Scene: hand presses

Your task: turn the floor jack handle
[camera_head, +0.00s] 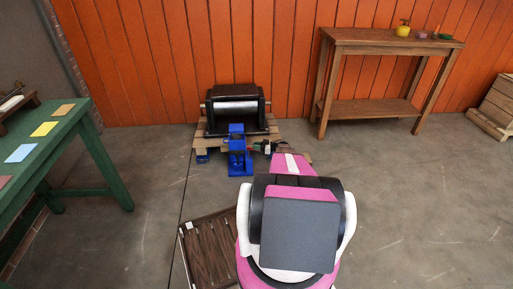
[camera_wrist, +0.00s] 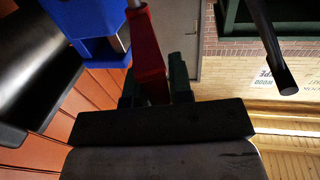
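The blue floor jack (camera_head: 237,152) stands on the floor in front of the roller press, near the middle of the head view. Its blue body also shows at the top left of the wrist view (camera_wrist: 85,20). The red jack handle (camera_wrist: 147,55) on a metal rod runs down between the dark green fingers of my gripper (camera_wrist: 157,88). The fingers lie close against both sides of the handle, and my gripper looks shut on it. In the head view my gripper (camera_head: 266,147) is small, just right of the jack, partly hidden by my arm.
A black roller press (camera_head: 235,108) on a wooden pallet stands behind the jack. A black rod (camera_wrist: 270,45) hangs at the right of the wrist view. A green table (camera_head: 50,140) is at left, a wooden table (camera_head: 390,42) at back right. A slatted wooden panel (camera_head: 210,250) lies on the floor.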

